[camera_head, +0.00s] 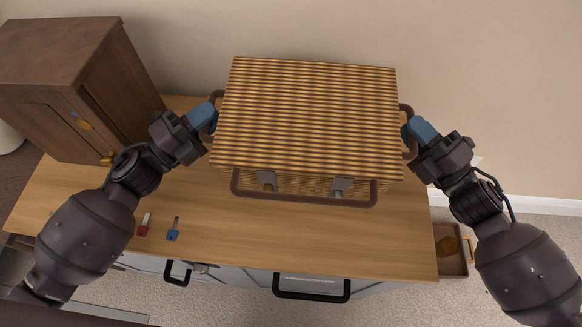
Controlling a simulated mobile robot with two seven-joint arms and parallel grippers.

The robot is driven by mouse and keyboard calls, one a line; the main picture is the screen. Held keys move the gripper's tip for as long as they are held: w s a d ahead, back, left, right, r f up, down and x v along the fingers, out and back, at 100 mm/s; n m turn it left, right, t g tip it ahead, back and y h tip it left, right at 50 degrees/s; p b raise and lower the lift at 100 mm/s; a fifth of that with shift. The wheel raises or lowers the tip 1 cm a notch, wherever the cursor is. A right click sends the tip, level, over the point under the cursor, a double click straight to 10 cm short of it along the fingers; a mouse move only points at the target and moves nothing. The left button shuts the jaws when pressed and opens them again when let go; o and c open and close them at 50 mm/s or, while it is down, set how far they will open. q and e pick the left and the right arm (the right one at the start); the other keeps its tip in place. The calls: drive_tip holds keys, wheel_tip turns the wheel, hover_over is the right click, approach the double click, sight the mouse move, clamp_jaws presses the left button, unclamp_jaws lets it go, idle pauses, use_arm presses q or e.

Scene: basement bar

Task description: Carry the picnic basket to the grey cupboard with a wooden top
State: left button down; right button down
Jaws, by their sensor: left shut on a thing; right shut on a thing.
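The picnic basket (308,115) is a striped tan wicker box with a closed lid, brown side handles, two grey latches and a brown front handle. It is over the wooden top (330,235) of the grey cupboard (240,278). I cannot tell whether its base touches the top. My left gripper (207,116) is shut on the basket's left side handle. My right gripper (413,130) is shut on its right side handle. The basket hides the back middle of the top.
A dark wooden cabinet (60,75) stands at the back left of the top. A red key (144,224) and a blue key (173,229) lie at the front left. A small brown box (455,264) with a yellowish thing is at the lower right. The top's front right is clear.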

use_arm(q)
drive_tip(key=c, duration=1.1)
unclamp_jaws()
drive_tip(key=shift+f, duration=0.15)
use_arm(e)
drive_tip(key=c, duration=1.1)
unclamp_jaws()
drive_tip(key=shift+f, duration=0.1)
use_arm(q)
drive_tip(key=o, duration=0.8)
drive_tip(key=shift+f, duration=0.1)
